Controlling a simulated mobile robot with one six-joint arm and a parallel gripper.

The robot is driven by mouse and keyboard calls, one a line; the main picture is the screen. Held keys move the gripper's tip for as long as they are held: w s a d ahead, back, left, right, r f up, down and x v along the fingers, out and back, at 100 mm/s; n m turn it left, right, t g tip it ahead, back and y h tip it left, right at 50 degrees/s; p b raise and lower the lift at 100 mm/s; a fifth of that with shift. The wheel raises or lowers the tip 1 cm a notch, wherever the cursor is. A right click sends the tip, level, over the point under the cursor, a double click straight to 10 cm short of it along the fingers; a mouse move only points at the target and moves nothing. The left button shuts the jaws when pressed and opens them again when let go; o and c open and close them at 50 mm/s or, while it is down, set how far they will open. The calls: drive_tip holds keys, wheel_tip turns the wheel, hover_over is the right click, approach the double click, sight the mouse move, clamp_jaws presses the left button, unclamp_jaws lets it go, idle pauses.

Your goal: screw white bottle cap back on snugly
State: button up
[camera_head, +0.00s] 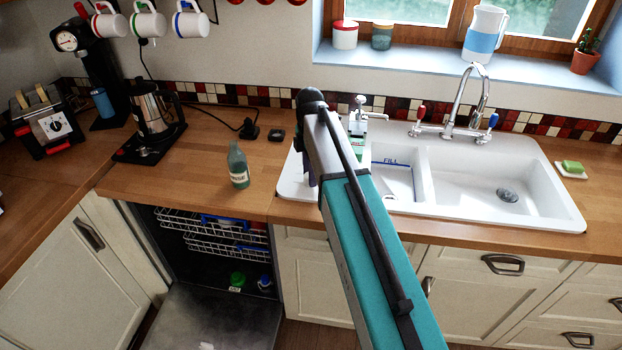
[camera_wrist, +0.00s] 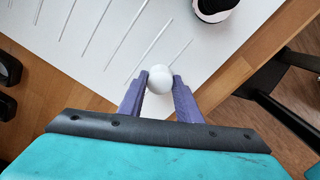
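A green bottle (camera_head: 238,166) with a pale label stands upright on the wooden counter, left of the sink; no white cap shows on its neck. In the wrist view, a small rounded white thing, seemingly the cap (camera_wrist: 168,70), sits between my gripper's (camera_wrist: 160,80) two purple fingertips, which appear to press on both its sides. My gripper also shows in the head view (camera_head: 309,172), low over the sink's left drainboard, right of the bottle. My arm hides much of it there, and the cap cannot be seen in that view.
The white sink's ridged drainboard (camera_wrist: 100,45) lies beneath my gripper, with a black-and-white object (camera_wrist: 214,8) at its edge. The dishwasher door (camera_head: 205,318) is open below.

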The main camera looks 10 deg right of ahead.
clamp_jaws()
drive_tip(key=shift+r+p, duration=2.3)
drive_tip(key=shift+r, duration=1.2)
